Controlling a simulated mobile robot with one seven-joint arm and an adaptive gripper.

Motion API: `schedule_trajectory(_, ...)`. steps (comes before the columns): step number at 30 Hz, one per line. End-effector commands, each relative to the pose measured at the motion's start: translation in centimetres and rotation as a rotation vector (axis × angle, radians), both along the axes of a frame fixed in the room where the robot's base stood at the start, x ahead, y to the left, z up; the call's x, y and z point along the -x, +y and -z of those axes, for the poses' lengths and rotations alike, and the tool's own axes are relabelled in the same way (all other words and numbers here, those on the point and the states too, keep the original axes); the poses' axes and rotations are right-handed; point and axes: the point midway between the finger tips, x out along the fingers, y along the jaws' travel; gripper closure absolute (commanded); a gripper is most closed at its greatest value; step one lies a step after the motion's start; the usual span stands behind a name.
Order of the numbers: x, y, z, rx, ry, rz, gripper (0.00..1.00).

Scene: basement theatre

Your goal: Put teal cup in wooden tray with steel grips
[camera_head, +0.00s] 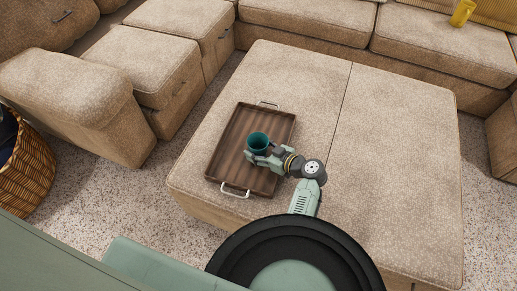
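The teal cup (257,140) is upright over the middle of the wooden tray (227,150), its open top facing up. The tray is dark brown and has a steel grip at its far end (268,104) and another at its near end (235,191). My gripper (260,155) reaches in from the right, with its fingers against the lower part of the cup, and looks shut on it. The fingers hide the cup's base, so I cannot tell whether it touches the tray floor.
The tray lies on a large beige ottoman (390,150), whose right half is clear. Beige sofas surround it at the back and left. A yellow cup (462,13) stands on the back right seat. A wicker basket (27,170) is at the left edge on the speckled carpet.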

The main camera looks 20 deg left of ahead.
Motion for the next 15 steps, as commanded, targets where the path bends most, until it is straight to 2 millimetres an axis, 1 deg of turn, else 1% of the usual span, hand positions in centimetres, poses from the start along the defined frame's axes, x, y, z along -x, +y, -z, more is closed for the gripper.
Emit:
schedule_trajectory(1, 0.01, 0.00, -0.04, 0.000, 0.000, 0.000, 0.39)
schedule_trajectory(7, 0.01, 0.00, -0.04, 0.000, 0.000, 0.000, 0.26)
schedule_trajectory(15, 0.01, 0.00, -0.08, 0.000, 0.000, 0.000, 0.26)
